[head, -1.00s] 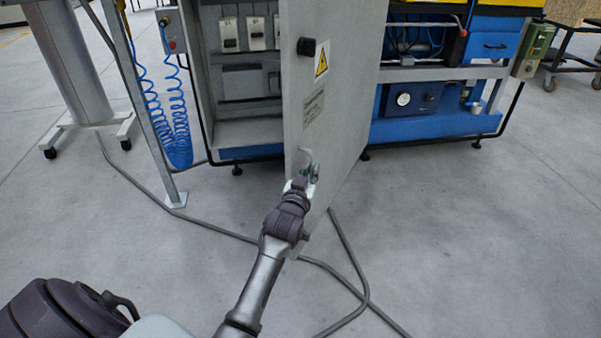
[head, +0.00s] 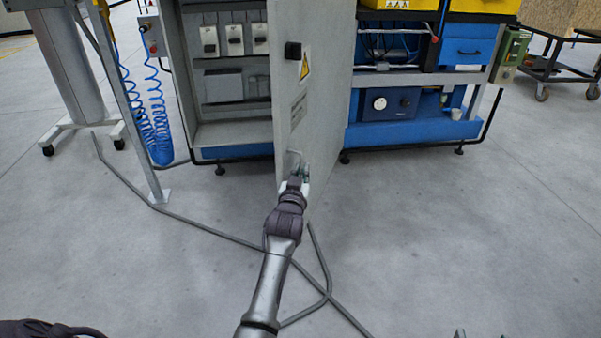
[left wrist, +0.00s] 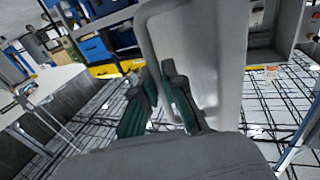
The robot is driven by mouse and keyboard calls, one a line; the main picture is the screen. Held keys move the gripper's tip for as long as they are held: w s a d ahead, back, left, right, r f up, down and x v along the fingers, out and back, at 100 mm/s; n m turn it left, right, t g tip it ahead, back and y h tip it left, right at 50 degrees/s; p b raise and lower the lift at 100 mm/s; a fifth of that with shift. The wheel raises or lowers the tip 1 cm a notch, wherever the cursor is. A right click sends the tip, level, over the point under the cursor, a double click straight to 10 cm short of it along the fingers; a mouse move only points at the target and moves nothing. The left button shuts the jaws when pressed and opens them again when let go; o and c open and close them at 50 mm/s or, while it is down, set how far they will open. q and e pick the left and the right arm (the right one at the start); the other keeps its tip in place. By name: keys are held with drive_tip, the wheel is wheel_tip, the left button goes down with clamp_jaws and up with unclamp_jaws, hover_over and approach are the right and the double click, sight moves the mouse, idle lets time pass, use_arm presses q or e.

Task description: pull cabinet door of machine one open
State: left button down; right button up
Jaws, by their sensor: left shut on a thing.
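The grey cabinet door (head: 322,110) of the machine stands swung out toward me, with its outer face and yellow warning sign turned right. The cabinet interior (head: 226,80) shows open to its left. My left gripper (head: 297,178) is shut on the handle low on the door's near edge. In the left wrist view, the green-padded fingers (left wrist: 160,90) are at the grey handle loop (left wrist: 147,38), beside the door panel (left wrist: 208,55). Small grey tips at the bottom edge of the head view may be my right gripper (head: 472,335); their state is unclear.
A blue workbench (head: 400,133) stands right of the door. A thin metal post (head: 137,120) and coiled blue hoses (head: 157,120) stand at left. Dark cables (head: 325,270) lie on the floor under my left arm.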

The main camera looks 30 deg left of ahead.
use_arm(q)
drive_tip(key=shift+r, duration=0.2)
drive_tip(key=c, duration=1.2)
unclamp_jaws()
drive_tip(key=shift+w+f, duration=0.1)
drive_tip(key=shift+f, duration=0.05)
drive_tip(key=shift+c, duration=0.2)
